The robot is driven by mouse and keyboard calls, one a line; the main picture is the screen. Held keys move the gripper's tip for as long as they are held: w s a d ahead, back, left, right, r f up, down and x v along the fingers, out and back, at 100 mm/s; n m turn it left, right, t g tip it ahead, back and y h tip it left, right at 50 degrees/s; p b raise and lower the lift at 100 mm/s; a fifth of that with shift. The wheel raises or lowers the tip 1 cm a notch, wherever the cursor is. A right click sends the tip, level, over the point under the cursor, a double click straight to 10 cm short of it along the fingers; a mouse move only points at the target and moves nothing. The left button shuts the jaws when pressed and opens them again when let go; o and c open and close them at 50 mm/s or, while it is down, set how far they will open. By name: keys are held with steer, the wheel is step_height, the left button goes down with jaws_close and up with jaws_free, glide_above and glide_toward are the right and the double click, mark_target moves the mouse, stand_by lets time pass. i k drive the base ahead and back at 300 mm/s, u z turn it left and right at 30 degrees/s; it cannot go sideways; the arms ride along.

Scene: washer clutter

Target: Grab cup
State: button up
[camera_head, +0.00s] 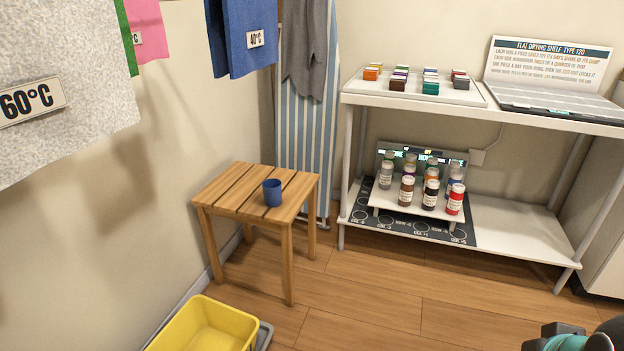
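A small blue cup (272,193) stands upright on a slatted wooden stool (236,192), towards the right part of its top. The cup's open rim faces up and nothing touches it. My gripper is not in view. A dark and teal piece at the bottom right corner looks like part of my arm, well apart from the cup.
A yellow tub (206,326) sits on the floor in front of the stool. A white shelf unit (520,119) with several bottles (407,190) stands to the right. Cloths hang at upper left. A striped ironing board (307,135) stands behind the stool. Floor between is clear.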

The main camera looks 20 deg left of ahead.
mark_target(272, 193)
steer(key=u, duration=0.25)
steer(key=i, duration=1.4)
steer(key=u, duration=0.6)
